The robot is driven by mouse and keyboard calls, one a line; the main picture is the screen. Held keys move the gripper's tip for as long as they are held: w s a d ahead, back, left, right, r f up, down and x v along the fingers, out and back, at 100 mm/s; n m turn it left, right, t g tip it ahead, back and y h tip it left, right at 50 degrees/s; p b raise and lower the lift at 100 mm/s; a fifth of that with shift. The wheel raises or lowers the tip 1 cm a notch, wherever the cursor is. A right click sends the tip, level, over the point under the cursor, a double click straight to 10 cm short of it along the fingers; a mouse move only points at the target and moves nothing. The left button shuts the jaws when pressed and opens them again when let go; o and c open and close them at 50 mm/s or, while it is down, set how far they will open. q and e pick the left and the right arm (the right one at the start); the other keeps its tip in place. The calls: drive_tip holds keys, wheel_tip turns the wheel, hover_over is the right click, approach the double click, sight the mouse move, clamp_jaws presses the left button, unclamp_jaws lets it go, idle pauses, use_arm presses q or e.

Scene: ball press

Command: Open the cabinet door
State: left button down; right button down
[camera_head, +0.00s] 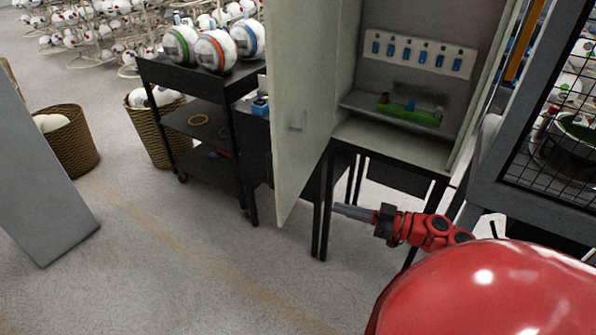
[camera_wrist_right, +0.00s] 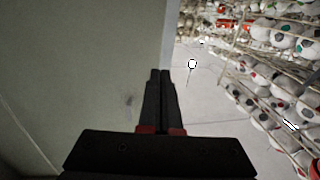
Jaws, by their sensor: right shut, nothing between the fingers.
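The cabinet (camera_head: 418,75) stands open at the upper middle right of the head view. Inside are a rack with blue items and a shelf with a green piece. My right gripper (camera_head: 338,208) is shut and empty, low and to the right of the door's lower edge. In the right wrist view the shut fingers (camera_wrist_right: 159,74) point along the door (camera_wrist_right: 85,65) by its edge. I cannot tell whether they touch. My left gripper is not in view.
A black trolley (camera_head: 190,70) carrying several balls stands left of the door. Two wicker baskets (camera_head: 70,146) stand farther left. A mesh cage (camera_head: 550,130) is at the right.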

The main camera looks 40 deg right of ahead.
drive_tip(key=p, duration=0.4)
approach(281, 191)
drive_tip(key=x, duration=0.5)
drive_tip(key=shift+w+a+r, duration=0.1)
drive_tip(key=shift+w, duration=0.1)
drive_tip(key=shift+w+a, duration=0.4)
drive_tip(key=shift+w, duration=0.2)
